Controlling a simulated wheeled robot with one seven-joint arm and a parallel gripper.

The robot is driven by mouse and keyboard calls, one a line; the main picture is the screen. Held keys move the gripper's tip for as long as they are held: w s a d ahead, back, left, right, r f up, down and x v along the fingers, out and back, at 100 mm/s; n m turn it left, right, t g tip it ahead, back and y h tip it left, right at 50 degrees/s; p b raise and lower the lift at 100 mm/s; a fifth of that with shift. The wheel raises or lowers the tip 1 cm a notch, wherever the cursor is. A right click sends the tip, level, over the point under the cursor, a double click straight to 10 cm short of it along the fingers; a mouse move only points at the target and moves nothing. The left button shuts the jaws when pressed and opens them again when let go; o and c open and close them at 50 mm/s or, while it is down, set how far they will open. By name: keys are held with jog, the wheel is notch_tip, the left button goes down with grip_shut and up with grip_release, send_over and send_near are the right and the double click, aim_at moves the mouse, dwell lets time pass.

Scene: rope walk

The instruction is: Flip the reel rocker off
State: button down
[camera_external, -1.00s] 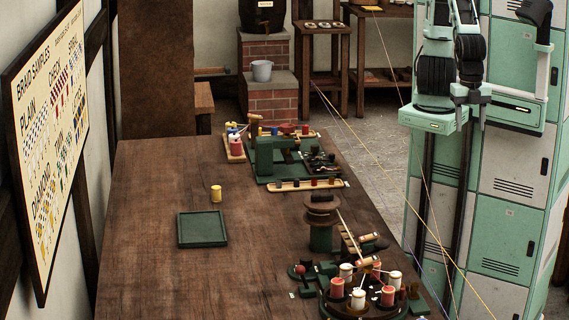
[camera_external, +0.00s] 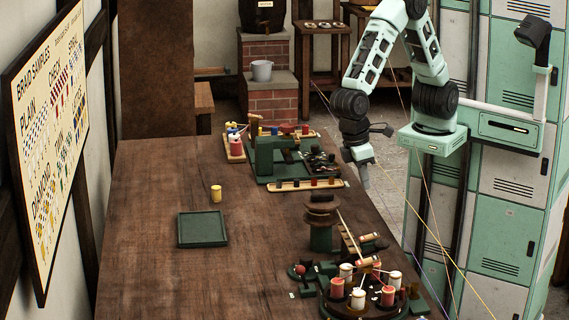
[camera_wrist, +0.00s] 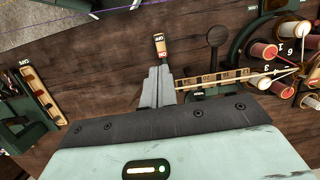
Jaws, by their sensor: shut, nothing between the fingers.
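The small rocker (camera_wrist: 160,47) stands just beyond my fingertips in the wrist view. It has a cream end marked OFF at the far side and a red end marked ON at the near side; which end is pressed down I cannot tell. My gripper (camera_wrist: 160,72) is shut and empty, with the fingertips together and pointing at the rocker. In the external view my gripper (camera_external: 365,182) hangs above the table's right edge, apart from the rocker.
A slotted, marked strip (camera_wrist: 212,79) and a dark round-headed lever (camera_wrist: 214,38) lie right of the rocker. Thread bobbins (camera_external: 358,298) crowd the near right. A green machine (camera_external: 265,158) stands farther back. A green tray (camera_external: 203,243) and yellow spool (camera_external: 216,193) sit on open tabletop.

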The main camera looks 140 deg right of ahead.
aim_at(373, 235)
jog(key=shift+d+f, duration=0.1)
jog(key=shift+d, duration=0.15)
jog(key=shift+f, duration=0.1)
jog(key=p+x, duration=0.2)
jog(key=x, duration=1.2)
